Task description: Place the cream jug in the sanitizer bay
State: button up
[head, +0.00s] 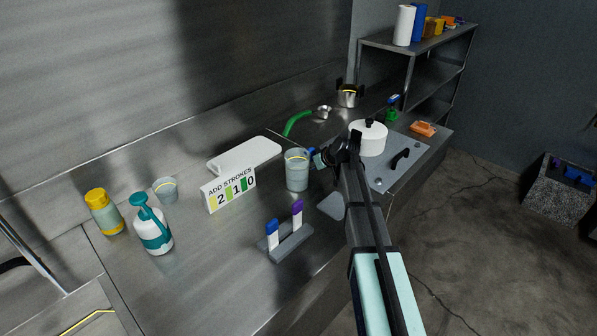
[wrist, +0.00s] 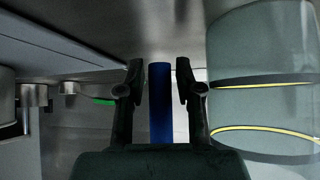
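I cannot tell for sure which vessel is the cream jug. A white, rounded vessel with a black knob (head: 368,140) stands behind my gripper, and a steel pot with dark handles (head: 347,97) stands farther back. No bay is clearly marked as the sanitizer bay. My gripper (head: 322,160) is beside a clear container with a yellow line (head: 297,173). In the wrist view, my gripper (wrist: 159,85) is open, with an upright blue cylinder (wrist: 160,100) showing between its fingers, apparently without contact. The clear container (wrist: 262,110) is close at the right there.
A number sign (head: 229,193), white board (head: 243,153), pump bottle (head: 152,228), yellow-capped bottle (head: 103,212) and small cup (head: 165,190) stand left. A grey holder (head: 287,247) with blue and purple-topped items is in front. A shelf (head: 430,72) stands at the back right.

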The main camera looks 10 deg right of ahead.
grip_shut()
jog(key=shift+r, duration=0.1)
